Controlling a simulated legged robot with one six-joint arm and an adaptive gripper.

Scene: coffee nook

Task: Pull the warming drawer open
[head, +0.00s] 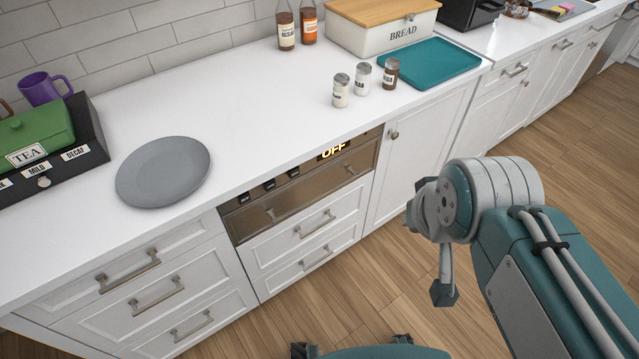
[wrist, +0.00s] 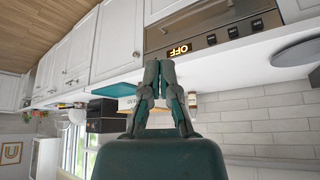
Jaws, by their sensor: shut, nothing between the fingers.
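The warming drawer (head: 305,191) is a brownish metal front set under the white counter. The front looks flush with the cabinets, so the drawer is closed. In the wrist view the warming drawer (wrist: 203,28) appears upside down at the top. My gripper (wrist: 160,64) is shut and empty, its fingertips together. The tips look apart from the drawer front. In the head view my arm stands to the right of the drawer, over the floor, and the fingers are hard to make out.
White drawers with bar handles (head: 315,224) sit below the warming drawer. A cabinet door (head: 420,150) is to its right. On the counter are a grey plate (head: 163,172), several small jars, a teal tray (head: 430,62) and a bread box (head: 375,37).

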